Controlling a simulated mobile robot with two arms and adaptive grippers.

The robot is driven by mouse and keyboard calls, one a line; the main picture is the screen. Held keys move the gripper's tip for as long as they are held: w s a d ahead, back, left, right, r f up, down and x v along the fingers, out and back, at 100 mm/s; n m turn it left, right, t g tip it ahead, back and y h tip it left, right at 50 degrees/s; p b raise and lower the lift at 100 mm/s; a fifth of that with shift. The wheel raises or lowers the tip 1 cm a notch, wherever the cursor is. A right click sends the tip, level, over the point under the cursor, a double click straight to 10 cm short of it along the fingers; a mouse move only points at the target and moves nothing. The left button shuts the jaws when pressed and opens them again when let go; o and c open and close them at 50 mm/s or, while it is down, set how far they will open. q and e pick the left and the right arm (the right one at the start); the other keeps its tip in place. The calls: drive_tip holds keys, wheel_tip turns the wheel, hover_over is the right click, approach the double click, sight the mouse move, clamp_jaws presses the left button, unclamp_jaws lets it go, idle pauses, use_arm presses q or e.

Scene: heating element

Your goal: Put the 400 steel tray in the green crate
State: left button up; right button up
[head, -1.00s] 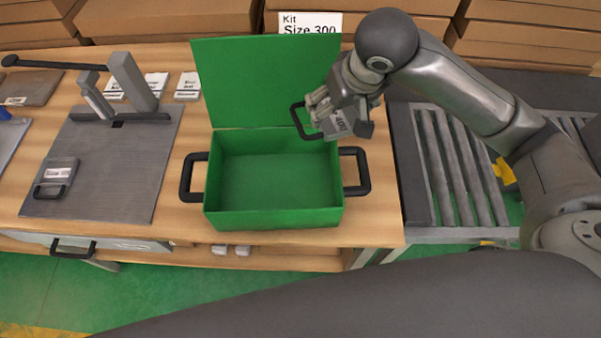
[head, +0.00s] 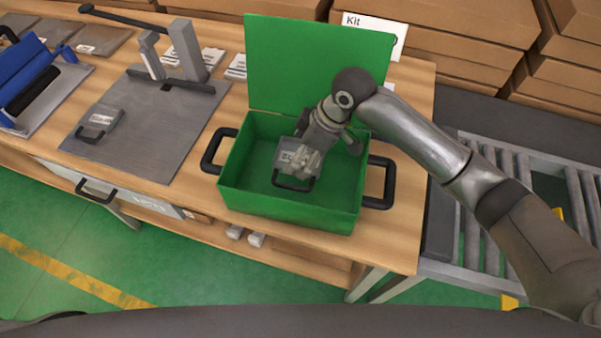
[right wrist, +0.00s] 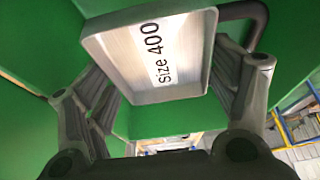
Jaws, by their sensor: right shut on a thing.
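The size 400 steel tray (right wrist: 155,58), with its black handle and "Size 400" label, is held between the fingers of my right gripper (right wrist: 165,85). In the head view the tray (head: 292,160) is inside the opening of the green crate (head: 290,208), and my right gripper (head: 306,155) reaches down into the crate from above. I cannot tell whether the tray touches the crate floor. The crate stands on the wooden table with its lid (head: 310,65) open at the back. My left gripper is not in view.
A grey board (head: 140,140) with a lever press and another small steel tray (head: 100,122) lies left of the crate. A blue tool (head: 25,80) is at far left. Cardboard boxes (head: 450,30) stand behind, and a roller conveyor (head: 510,200) is at right.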

drive_tip(key=shift+f+p, duration=0.35)
drive_tip(key=shift+f, duration=3.15)
drive_tip(key=o, duration=1.1)
drive_tip(key=shift+f, duration=0.1)
drive_tip(key=v, duration=1.2)
drive_tip(key=shift+b, duration=0.4)
drive_tip(key=shift+w, duration=0.1)
